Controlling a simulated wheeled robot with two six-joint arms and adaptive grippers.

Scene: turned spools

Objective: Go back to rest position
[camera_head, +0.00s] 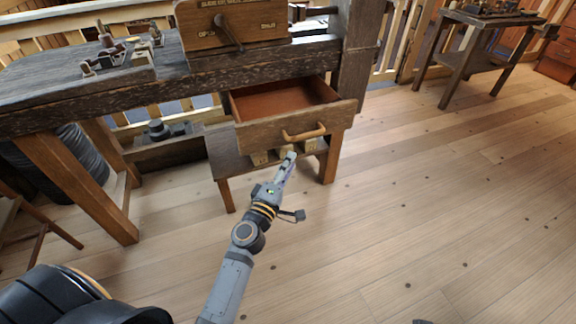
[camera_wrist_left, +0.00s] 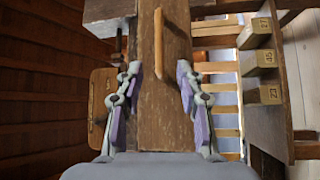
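My left gripper (camera_head: 289,158) is just in front of and below the open drawer (camera_head: 262,137) of the workbench. In the left wrist view, the left gripper (camera_wrist_left: 159,70) has its two fingers wide apart, with nothing between the pads. The drawer front shows beyond the fingers. The drawer's wooden bar handle (camera_head: 304,133) is free of the fingers; it also shows in the left wrist view (camera_wrist_left: 158,42). The drawer is pulled out, and the part of its reddish inside that shows is empty. My right gripper is not in view.
The dark workbench (camera_head: 60,90) carries small turned parts and a wooden box with a crank (camera_head: 228,33). Numbered wooden blocks (camera_wrist_left: 265,58) sit on a low shelf below the drawer. Another table (camera_head: 490,22) stands back right. The plank floor (camera_head: 450,200) is clear at right.

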